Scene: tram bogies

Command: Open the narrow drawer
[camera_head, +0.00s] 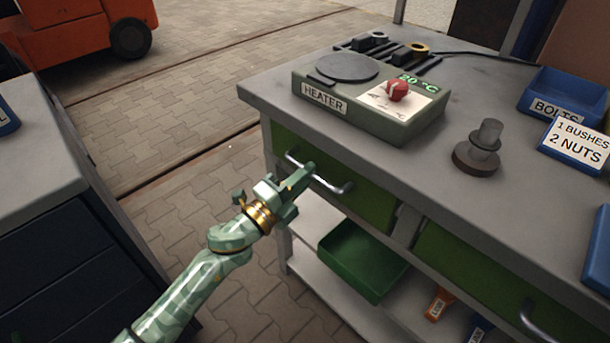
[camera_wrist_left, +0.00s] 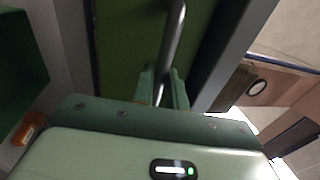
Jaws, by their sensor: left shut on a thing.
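The narrow drawer (camera_head: 372,205) is the green front at the left end of the grey workbench. It looks flush with the bench. Its metal bar handle (camera_head: 341,188) runs across it. My right gripper is not in view.
A wider green drawer (camera_head: 470,268) with its own handle (camera_head: 538,326) is to the right. A green bin (camera_head: 362,262) stands on the shelf below. The heater (camera_head: 368,108), a metal part (camera_head: 477,155) and blue bins (camera_head: 562,98) stand on the bench top. A dark cabinet (camera_head: 75,250) is at left.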

